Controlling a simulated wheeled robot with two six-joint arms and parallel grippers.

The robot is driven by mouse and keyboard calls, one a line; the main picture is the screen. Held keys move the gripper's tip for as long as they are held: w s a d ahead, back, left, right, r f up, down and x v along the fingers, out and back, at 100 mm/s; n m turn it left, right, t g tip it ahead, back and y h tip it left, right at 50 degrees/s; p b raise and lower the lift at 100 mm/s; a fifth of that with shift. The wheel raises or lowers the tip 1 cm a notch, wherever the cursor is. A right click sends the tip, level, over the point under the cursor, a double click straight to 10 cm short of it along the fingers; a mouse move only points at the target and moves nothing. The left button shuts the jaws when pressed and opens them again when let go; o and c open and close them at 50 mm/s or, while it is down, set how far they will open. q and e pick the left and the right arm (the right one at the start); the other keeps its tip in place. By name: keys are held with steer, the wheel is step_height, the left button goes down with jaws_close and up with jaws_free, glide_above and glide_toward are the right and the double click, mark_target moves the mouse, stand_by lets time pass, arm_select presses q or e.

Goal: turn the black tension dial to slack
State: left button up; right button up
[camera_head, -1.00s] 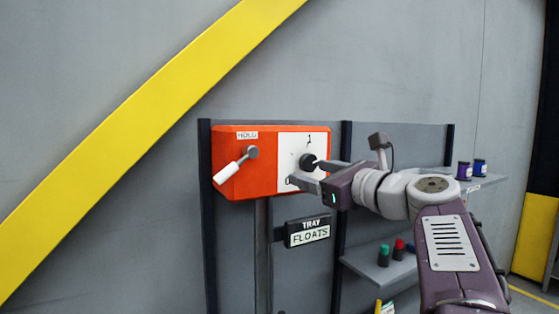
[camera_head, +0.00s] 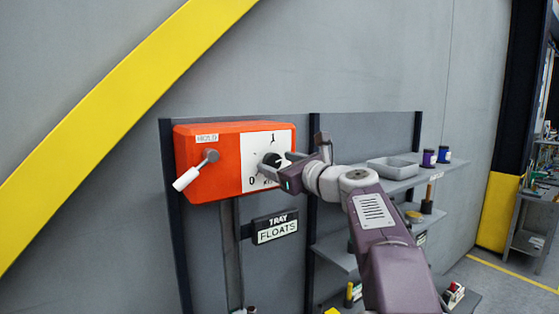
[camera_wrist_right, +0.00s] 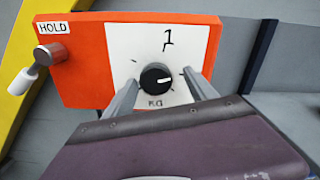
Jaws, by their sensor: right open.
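The black dial (camera_head: 271,159) sits on the white plate (camera_head: 256,150) of an orange box (camera_head: 220,193). In the right wrist view the dial (camera_wrist_right: 156,77) has a white mark pointing right, and the plate reads "1" above and "KG" below. In the head view a "0" shows at the plate's lower left. My right gripper (camera_head: 272,169) is open in front of the plate. In the wrist view its two fingers (camera_wrist_right: 160,84) reach up on either side of the dial, with gaps between. Contact cannot be told. My left gripper is not in view.
A white-handled lever (camera_head: 190,178) labelled "HOLD" is on the box's left side. A "TRAY FLOATS" sign (camera_head: 275,227) hangs below. Shelves to the right hold a grey tray (camera_head: 392,168), purple jars (camera_head: 429,158) and other small items, close to my right arm.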

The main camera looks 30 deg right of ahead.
steer(key=shift+a, duration=0.4)
steer(key=c, duration=0.8)
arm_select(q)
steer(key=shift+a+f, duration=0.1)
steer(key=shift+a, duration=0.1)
arm_select(e)
steer(key=shift+d, duration=0.1)
steer(key=c, duration=0.6)
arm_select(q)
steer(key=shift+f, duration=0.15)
arm_select(e)
steer(key=shift+f+n, duration=0.1)
steer(key=shift+n, duration=0.2)
